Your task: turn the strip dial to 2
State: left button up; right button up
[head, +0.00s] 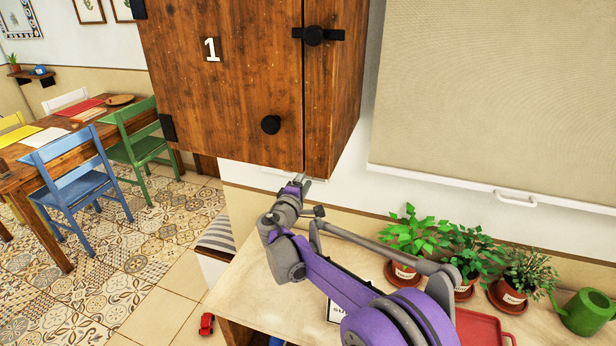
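I cannot make out a dial marked as a strip dial. A wooden cabinet (225,85) hangs on the wall with a white 1 on its door. A round black knob (270,125) sits low on that door. A black latch with a round centre (314,36) lies across the seam at its right edge. My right gripper (303,182) is just below the cabinet's lower right corner; its fingers are small and partly hidden, so their opening is unclear. My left gripper is not in view.
Below is a pale counter (260,285) with several potted plants (411,235), a red tray (485,332) and a green watering can (585,312). A beige blind (490,90) hangs at right. A dining table (45,160) with chairs stands left. A red toy car (207,324) is on the floor.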

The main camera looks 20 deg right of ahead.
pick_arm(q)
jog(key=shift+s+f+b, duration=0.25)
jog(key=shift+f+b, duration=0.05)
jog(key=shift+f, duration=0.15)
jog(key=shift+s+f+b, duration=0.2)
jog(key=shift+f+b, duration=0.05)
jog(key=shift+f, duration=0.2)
pick_arm(e)
jog(key=v, duration=0.9)
jog(key=shift+s, duration=0.2)
jog(key=shift+a, duration=0.1)
